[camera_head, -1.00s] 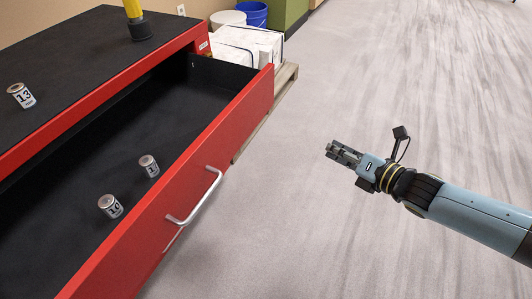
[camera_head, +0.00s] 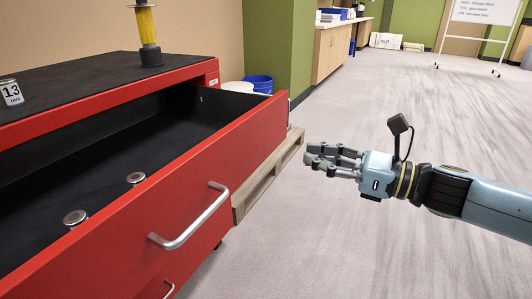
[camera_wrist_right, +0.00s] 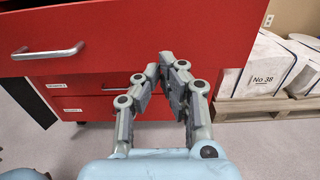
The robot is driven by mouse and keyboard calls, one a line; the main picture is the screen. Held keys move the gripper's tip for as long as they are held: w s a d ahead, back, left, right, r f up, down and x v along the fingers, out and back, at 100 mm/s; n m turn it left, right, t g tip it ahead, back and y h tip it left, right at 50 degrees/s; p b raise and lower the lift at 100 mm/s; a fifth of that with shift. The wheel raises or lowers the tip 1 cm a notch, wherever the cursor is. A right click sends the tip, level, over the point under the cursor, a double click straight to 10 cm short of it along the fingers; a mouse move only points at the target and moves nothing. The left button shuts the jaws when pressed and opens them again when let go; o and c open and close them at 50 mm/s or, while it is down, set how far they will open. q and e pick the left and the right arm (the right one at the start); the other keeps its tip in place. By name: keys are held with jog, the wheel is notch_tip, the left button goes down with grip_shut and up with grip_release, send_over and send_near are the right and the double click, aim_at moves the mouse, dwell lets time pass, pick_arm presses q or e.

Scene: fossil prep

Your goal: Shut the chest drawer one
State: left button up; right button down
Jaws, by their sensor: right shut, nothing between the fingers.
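The red chest's top drawer (camera_head: 120,238) stands pulled out in the head view, with a black inside and a silver bar handle (camera_head: 193,218) on its front. Its red front (camera_wrist_right: 205,35) and handle (camera_wrist_right: 48,52) also fill the top of the right wrist view. My right gripper (camera_head: 312,157) is to the right of the drawer front, apart from it, its fingers pointing left. In the wrist view its fingertips (camera_wrist_right: 167,60) are together and empty, in front of the drawer's right part. My left gripper is out of view.
Two small cans (camera_head: 75,217) (camera_head: 135,178) stand in the drawer. A can marked 13 (camera_head: 11,93) and a yellow-bodied tool (camera_head: 148,35) stand on the chest top (camera_head: 85,85). A wooden pallet (camera_head: 262,185) with white blocks (camera_wrist_right: 258,65) is beyond.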

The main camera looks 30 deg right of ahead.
aim_at(254, 142)
jog(key=b+x, duration=0.1)
jog(key=x, duration=0.8)
jog(key=shift+w, duration=0.15)
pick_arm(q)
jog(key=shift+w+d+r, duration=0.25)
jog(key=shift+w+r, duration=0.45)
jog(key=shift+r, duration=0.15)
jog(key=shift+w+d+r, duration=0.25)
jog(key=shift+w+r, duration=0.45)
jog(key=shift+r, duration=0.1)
pick_arm(e)
jog(key=shift+w+a, duration=0.4)
jog(key=shift+w, duration=0.05)
